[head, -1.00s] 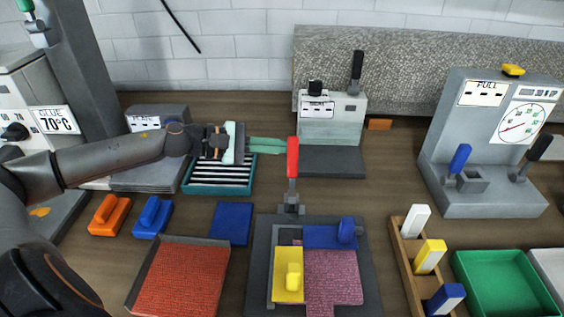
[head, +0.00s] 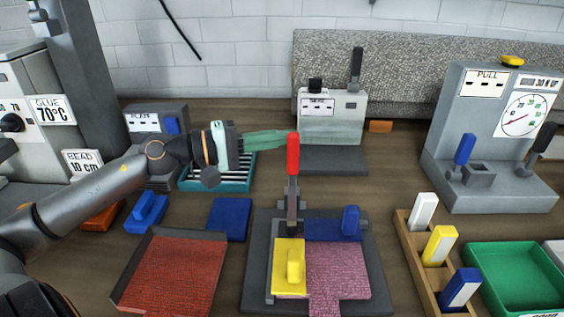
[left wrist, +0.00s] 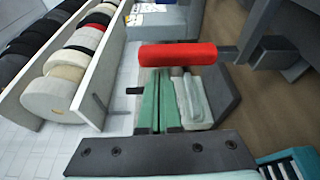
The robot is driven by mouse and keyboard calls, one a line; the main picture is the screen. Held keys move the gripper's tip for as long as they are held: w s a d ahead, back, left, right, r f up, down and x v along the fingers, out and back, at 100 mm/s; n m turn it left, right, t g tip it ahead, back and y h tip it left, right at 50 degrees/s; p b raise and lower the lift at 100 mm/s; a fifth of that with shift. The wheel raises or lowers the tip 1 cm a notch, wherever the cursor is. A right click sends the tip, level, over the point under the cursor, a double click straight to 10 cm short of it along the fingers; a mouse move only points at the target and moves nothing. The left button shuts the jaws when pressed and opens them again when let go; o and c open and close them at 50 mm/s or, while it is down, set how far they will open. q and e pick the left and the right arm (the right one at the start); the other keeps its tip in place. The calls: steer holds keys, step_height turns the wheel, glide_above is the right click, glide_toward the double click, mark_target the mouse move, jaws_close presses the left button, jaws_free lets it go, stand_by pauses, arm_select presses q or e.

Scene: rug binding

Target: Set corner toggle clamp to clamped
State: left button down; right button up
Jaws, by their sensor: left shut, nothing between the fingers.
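The corner toggle clamp has a red handle (head: 293,154) standing about upright on a grey metal lever (head: 292,199) at the back edge of the dark fixture plate (head: 375,275). The lever's grey lower part reaches the left end of the blue block (head: 328,229); I cannot tell whether it presses down. My left gripper (head: 284,139) is shut and empty, its green fingertips by the upper left of the red handle. In the left wrist view the red handle (left wrist: 190,56) crosses just past the green fingertips (left wrist: 163,75); contact is unclear. My right gripper is not in view.
A yellow block (head: 287,280) and pink rug piece (head: 335,268) lie on the fixture. A red rug tray (head: 170,275) is at left, a wooden rack (head: 408,240) and green tray (head: 510,280) at right. A grey machine (head: 330,125) stands behind the clamp.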

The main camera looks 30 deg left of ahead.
arm_select(q)
steer(key=shift+s+d+r+m+b, duration=0.1)
steer(key=shift+s+d+m+b, duration=0.25)
steer(key=shift+m+b, duration=0.35)
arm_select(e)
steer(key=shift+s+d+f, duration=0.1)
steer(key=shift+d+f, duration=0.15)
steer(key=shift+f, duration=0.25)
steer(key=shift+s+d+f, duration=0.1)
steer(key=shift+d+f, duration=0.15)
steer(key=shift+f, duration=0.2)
arm_select(q)
steer(key=shift+s, duration=0.1)
steer(key=shift+r, duration=0.1)
